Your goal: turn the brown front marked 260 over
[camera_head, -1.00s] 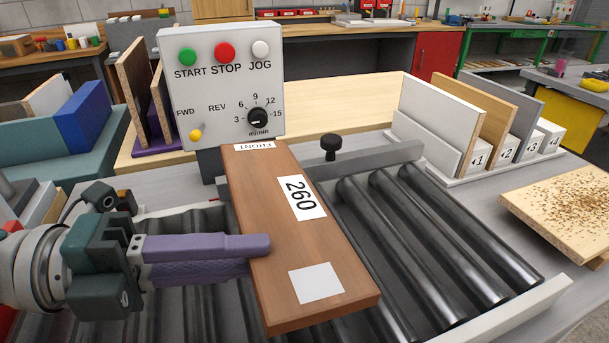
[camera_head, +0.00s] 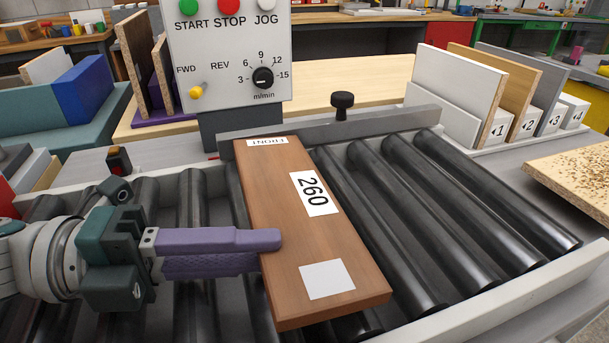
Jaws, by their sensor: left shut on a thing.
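The brown front marked 260 (camera_head: 275,225) lies face up over the rollers, with its 260 label, a blank white label near its close end and a FRONT label at its far end, which reads upside down. My left gripper (camera_head: 268,247) comes in from the left with purple fingers and is shut on the front's left long edge. One finger lies on the top face; the other is partly hidden below. I cannot tell whether the front rests on the rollers or is held just above them. My right gripper is not in view.
The roller conveyor (camera_head: 420,215) is bare right of the front. A control box (camera_head: 230,60) stands behind it, and a black knob (camera_head: 342,102) rises from the far rail. A numbered rack (camera_head: 450,125) holds boards at right, near a speckled board (camera_head: 580,180).

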